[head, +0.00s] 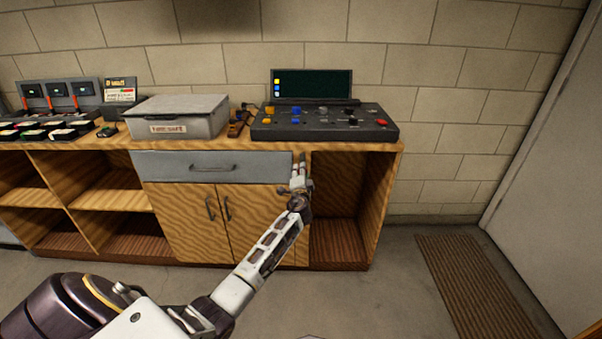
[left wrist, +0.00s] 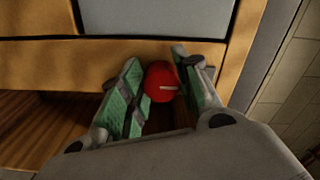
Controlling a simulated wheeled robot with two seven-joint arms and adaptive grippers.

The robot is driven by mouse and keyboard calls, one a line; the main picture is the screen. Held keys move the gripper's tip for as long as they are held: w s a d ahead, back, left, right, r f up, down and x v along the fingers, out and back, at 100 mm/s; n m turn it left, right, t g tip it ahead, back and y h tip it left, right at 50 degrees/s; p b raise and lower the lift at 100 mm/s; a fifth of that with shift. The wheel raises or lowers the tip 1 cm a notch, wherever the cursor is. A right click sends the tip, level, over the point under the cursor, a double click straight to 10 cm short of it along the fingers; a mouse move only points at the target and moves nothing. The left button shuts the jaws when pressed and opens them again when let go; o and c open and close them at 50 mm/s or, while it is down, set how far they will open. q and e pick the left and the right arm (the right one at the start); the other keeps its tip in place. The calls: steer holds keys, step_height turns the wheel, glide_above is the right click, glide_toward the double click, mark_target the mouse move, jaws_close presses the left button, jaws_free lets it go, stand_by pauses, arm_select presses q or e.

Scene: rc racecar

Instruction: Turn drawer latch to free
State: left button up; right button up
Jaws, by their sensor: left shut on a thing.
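The drawer latch is a round red knob (left wrist: 162,82) with a pale line mark, seen in the left wrist view on the wooden frame beside the grey drawer front (left wrist: 155,15). The line lies roughly level in that view. My left gripper (left wrist: 165,85) is shut on the knob, with its green-padded fingers on either side. In the head view my left gripper (head: 299,172) reaches the right end of the grey drawer (head: 170,167) and hides the knob. The drawer looks closed. My right gripper does not show.
A wooden bench (head: 385,148) carries a control panel (head: 325,123), a grey lidded box (head: 175,115) and a charger rack (head: 60,92). Cupboard doors (head: 190,215) are below the drawer. A brown mat (head: 470,280) lies on open floor at the right.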

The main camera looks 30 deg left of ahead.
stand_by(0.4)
arm_select(q)
steer(key=o, duration=1)
steer(key=shift+s+d, duration=0.15)
steer(key=shift+v, duration=5.8)
